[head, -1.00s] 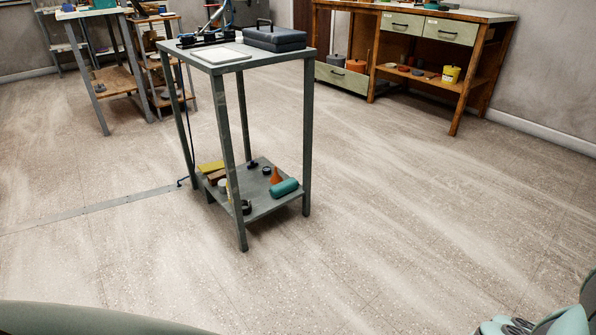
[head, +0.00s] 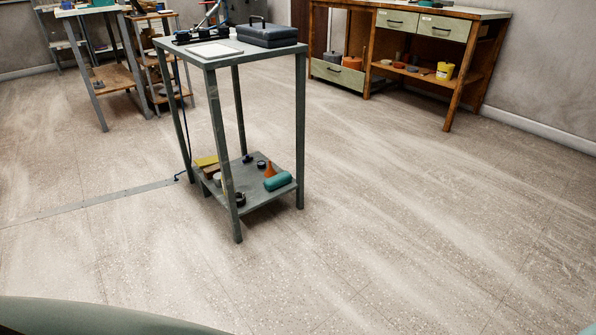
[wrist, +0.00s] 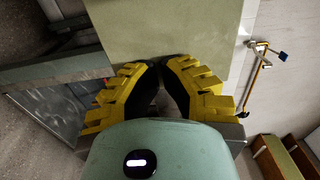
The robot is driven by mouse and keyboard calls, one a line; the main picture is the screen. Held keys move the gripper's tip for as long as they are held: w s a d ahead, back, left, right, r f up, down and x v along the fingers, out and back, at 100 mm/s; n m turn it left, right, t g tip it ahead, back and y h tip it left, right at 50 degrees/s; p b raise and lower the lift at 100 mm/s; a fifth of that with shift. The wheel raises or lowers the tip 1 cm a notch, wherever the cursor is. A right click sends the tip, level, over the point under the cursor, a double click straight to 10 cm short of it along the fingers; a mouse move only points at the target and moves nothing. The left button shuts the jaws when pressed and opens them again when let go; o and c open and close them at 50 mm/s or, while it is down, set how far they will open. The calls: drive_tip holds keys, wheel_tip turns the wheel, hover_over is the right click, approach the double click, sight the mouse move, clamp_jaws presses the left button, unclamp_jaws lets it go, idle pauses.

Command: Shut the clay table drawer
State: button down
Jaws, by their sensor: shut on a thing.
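In the wrist view my gripper (wrist: 161,64) has yellow ridged fingers with dark tips drawn together. The tips meet at the lower edge of a pale green flat panel (wrist: 170,28). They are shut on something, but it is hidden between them. I cannot tell whether this panel belongs to the clay table drawer. In the head view, a wooden workbench at the back right has two pale green drawers, a left one (head: 397,21) and a right one (head: 443,29), both looking shut. A lower pale green drawer front (head: 337,75) is at its left. My gripper is outside the head view.
A grey metal cart (head: 240,56) stands on the floor left of centre, with a dark case (head: 266,33) on top. A wooden shelf unit (head: 158,62) is behind it at left. The floor (head: 390,220) at right is clear. Grey framing (wrist: 55,68) is beside my gripper in the wrist view.

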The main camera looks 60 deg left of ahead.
drive_tip(key=w+d+b, duration=0.1)
drive_tip(key=d+b, duration=0.6)
drive_tip(key=d, duration=0.6)
drive_tip(key=shift+w+d+f, duration=0.15)
drive_tip(key=shift+d, duration=0.15)
idle(0.3)
drive_tip(key=shift+w+a+r+p, duration=0.1)
drive_tip(key=shift+a+r+p, duration=0.15)
drive_tip(key=shift+p, duration=0.35)
drive_tip(key=s+a+p, duration=0.1)
drive_tip(key=a+p, duration=0.8)
drive_tip(key=a, duration=0.4)
drive_tip(key=shift+s+a, duration=0.25)
